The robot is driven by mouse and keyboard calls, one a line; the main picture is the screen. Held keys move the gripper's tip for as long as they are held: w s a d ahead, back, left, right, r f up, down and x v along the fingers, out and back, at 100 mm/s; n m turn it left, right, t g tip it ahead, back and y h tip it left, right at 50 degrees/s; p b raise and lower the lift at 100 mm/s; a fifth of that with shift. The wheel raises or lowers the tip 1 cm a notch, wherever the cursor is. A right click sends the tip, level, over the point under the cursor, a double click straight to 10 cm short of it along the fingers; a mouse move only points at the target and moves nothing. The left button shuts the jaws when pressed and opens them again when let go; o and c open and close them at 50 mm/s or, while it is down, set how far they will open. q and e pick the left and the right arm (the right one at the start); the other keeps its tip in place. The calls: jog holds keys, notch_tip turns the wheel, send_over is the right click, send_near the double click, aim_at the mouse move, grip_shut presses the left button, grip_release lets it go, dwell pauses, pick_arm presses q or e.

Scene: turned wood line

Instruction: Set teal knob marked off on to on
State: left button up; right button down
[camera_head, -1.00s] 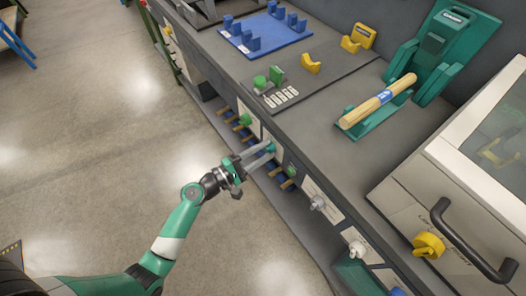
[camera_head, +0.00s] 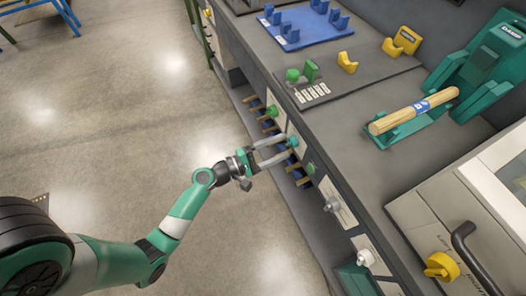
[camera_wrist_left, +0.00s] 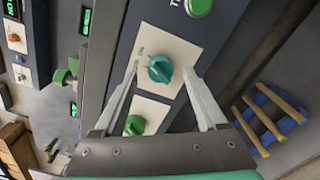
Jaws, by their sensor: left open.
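The teal knob (camera_head: 293,142) sits on a pale plate on the front panel of the bench. In the left wrist view the teal knob (camera_wrist_left: 160,68) is on its white plate (camera_wrist_left: 165,45), with small lettering beside it that is hard to read. My left gripper (camera_head: 283,150) is open in front of the panel. In the left wrist view its two fingers (camera_wrist_left: 162,88) stand on either side of the knob, apart from it. Whether the fingertips reach the panel I cannot tell. My right gripper does not show.
Green knobs sit beside the teal one, one above (camera_head: 271,111) and one below (camera_head: 309,168). Grey knobs (camera_head: 332,204) are further along the panel. Wooden handles (camera_wrist_left: 268,115) hang in a recess under it.

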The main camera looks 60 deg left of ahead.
pick_arm(q)
jog(key=s+a+p, duration=0.1)
jog(key=s, duration=0.8)
jog(key=shift+s, duration=0.2)
